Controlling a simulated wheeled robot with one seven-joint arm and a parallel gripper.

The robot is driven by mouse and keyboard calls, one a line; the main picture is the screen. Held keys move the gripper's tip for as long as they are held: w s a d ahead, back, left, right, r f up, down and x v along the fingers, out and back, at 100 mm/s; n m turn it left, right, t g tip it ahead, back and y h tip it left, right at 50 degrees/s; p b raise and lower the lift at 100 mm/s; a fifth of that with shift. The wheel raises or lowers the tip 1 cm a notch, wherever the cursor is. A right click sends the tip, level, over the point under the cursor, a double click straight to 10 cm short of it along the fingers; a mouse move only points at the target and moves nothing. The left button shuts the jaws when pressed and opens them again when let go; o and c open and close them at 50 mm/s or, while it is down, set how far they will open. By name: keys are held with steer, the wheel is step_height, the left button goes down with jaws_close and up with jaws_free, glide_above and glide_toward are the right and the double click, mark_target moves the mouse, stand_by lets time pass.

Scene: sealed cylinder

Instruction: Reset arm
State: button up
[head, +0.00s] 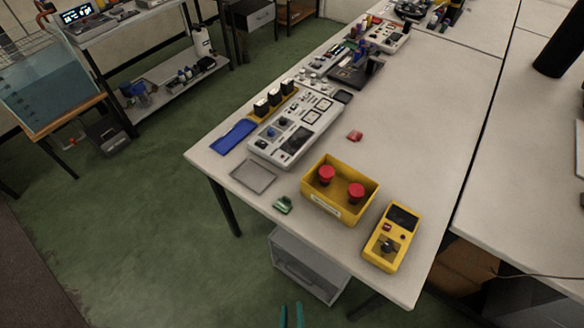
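My gripper (291,312) shows only as two teal fingertips at the bottom edge of the head view, pointing up the picture. They stand apart with a gap between them and nothing visible in it, so it looks open and empty. The fingers appear over the green floor, in front of the near end of the white table (420,110), and touch nothing that I can see. The rest of my arm is out of view.
On the table are a yellow box (336,206) with two red-topped knobs, a yellow handheld device (392,237), a grey control panel (295,128), a green piece (283,205) and a red piece (355,136). A grey drawer unit (308,266) is below. Green floor (130,220) is clear at left.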

steer(key=s+r+m+t, duration=0.2)
steer(key=s+r, duration=0.1)
steer(key=r, duration=0.7)
steer(key=s+r+m+t, duration=0.1)
steer(key=s+r+t, duration=0.1)
steer(key=r, duration=0.9)
steer(key=shift+s+r+m+t, duration=0.3)
steer(key=shift+s+m, duration=0.1)
steer(key=shift+s, duration=0.1)
